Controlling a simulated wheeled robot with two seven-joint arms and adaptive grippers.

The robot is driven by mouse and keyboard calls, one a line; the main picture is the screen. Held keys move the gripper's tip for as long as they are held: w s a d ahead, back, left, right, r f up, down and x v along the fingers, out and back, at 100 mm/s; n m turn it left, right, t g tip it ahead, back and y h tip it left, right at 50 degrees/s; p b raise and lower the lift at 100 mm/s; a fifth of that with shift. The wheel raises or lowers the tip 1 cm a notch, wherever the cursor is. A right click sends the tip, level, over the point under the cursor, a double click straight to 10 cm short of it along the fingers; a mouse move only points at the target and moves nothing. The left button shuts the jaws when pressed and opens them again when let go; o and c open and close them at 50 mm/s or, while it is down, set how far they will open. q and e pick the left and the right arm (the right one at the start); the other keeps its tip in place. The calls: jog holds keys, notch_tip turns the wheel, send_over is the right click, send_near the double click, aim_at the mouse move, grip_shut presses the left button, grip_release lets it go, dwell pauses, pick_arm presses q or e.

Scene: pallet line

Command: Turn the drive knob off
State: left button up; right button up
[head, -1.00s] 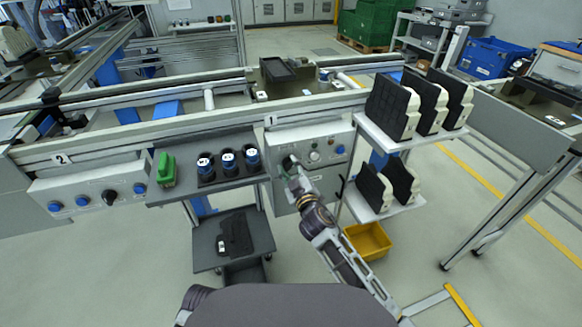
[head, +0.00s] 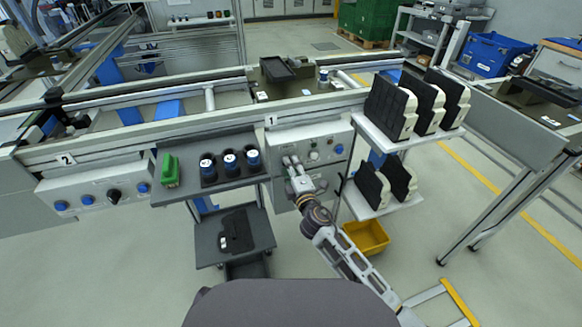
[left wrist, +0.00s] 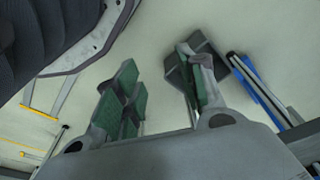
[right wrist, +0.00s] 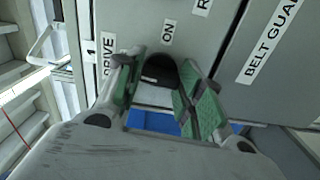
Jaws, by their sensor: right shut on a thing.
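The drive knob (right wrist: 160,72) is black and rounded, on a grey panel face with the labels "DRIVE" and "ON" beside it in the right wrist view. My right gripper (right wrist: 156,88) is shut on the knob, one green-padded finger on each side. In the head view my right gripper (head: 291,163) is at the left part of the control box (head: 322,137) marked 1 and covers the knob there. The knob's pointer mark cannot be made out. My left gripper (left wrist: 158,88) is open and empty above the floor, and the head view does not show it.
Beside the box, a dark shelf (head: 222,183) holds several blue-and-black cylinders and a green item (head: 170,171). A second box (head: 92,190) has blue buttons and a black knob. A white rack (head: 382,138) stands to the right, with a yellow bin (head: 367,237) below.

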pick_arm(q)
jog(key=shift+a+f, duration=0.1)
jog(key=shift+f, duration=0.3)
pick_arm(e)
jog(key=shift+n, duration=0.5)
pick_arm(q)
jog(key=shift+s+f, duration=0.15)
pick_arm(e)
jog(key=shift+f, duration=0.1)
jog(key=o, duration=1)
jog(key=shift+v, duration=3.8)
